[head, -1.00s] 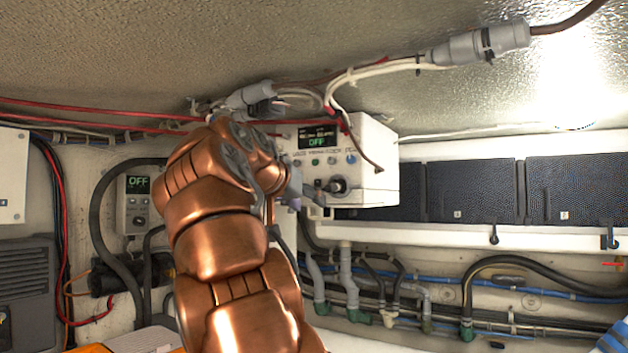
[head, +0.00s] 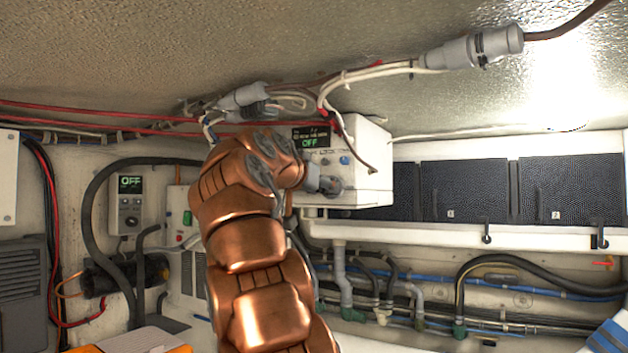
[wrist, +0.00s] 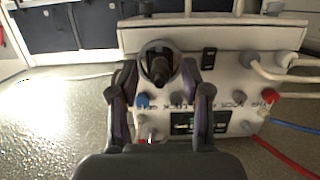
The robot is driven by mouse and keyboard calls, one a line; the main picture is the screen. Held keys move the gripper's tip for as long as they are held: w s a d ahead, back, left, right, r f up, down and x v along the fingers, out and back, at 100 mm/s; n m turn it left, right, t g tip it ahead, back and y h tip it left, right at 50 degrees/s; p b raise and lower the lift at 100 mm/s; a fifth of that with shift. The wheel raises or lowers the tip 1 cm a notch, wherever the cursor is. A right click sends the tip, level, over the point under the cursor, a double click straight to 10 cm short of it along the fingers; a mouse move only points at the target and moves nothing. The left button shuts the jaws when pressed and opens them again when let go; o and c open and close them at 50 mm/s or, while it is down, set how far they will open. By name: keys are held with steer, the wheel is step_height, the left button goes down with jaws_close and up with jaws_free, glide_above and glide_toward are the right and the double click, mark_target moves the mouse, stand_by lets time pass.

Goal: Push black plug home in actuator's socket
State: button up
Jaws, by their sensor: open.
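The actuator is a white box (head: 362,160) under the ceiling, its small display reading OFF. The wrist view shows its front face (wrist: 225,65) inverted. The black plug (wrist: 161,70) sits at a round grey-rimmed socket (wrist: 146,49) on that face. How deep it sits I cannot tell. My gripper (wrist: 163,92) is open, with one finger on each side just short of the plug. Contact with the plug is not clear.
Red and white cables and a grey connector (head: 245,97) run close above my arm. A larger grey connector (head: 475,47) hangs from the ceiling at upper right. Black panels (head: 465,190) line the wall right of the box. Pipes and hoses run below.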

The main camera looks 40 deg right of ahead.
steer(key=shift+w+d, duration=0.25)
steer(key=shift+d, duration=0.4)
steer(key=shift+f, duration=0.1)
jaws_close()
steer(key=shift+d, duration=0.1)
jaws_free()
stand_by(0.4)
